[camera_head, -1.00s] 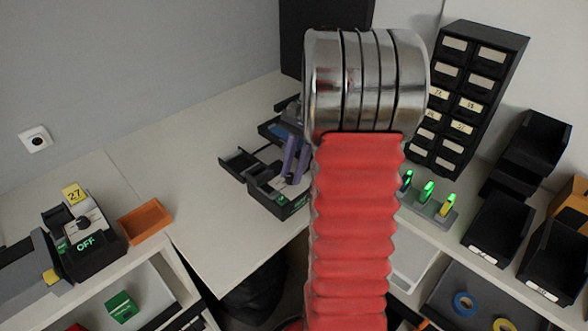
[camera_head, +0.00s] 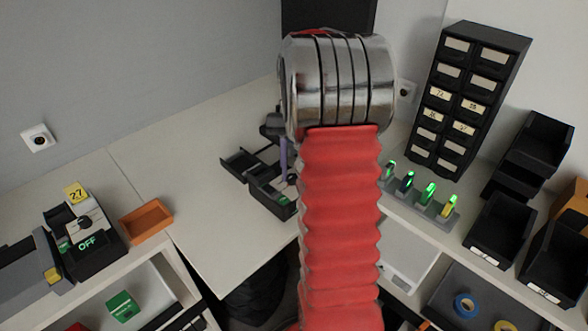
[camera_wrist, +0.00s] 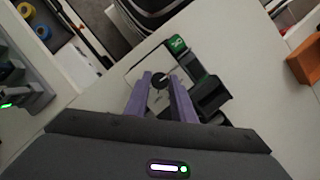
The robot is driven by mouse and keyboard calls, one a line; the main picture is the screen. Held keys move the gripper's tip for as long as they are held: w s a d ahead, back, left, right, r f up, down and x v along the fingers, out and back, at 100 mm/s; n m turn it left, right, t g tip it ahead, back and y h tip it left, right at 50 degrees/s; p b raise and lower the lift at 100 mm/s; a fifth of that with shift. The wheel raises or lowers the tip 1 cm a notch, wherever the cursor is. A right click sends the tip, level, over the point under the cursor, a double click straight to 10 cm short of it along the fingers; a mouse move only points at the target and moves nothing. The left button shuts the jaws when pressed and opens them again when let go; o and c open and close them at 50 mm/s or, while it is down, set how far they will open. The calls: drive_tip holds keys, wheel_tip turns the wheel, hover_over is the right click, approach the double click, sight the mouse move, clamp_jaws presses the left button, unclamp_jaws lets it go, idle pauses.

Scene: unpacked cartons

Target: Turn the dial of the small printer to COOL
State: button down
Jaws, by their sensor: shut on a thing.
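The small printer is a dark device on the white bench, partly hidden behind my arm in the head view (camera_head: 262,196). In the wrist view its dial (camera_wrist: 160,81) is a dark round knob on a pale plate, beside a green-lit display (camera_wrist: 177,43) whose word I cannot read. My gripper (camera_wrist: 160,77) has its two purple fingers on either side of the dial, shut on it. In the head view one purple finger (camera_head: 284,160) shows above the printer; the dial there is hidden.
Another device with a dial and an OFF display (camera_head: 82,228) stands at left beside an orange tray (camera_head: 146,221). A black drawer cabinet (camera_head: 467,95), black bins (camera_head: 500,228) and a rack of lit pens (camera_head: 424,205) stand at right. Bench left of the printer is clear.

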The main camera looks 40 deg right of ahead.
drive_tip(key=shift+n, duration=0.3)
drive_tip(key=c, duration=1.5)
unclamp_jaws()
drive_tip(key=shift+r, duration=0.1)
drive_tip(key=v, duration=1.3)
drive_tip(key=shift+w+r, duration=0.25)
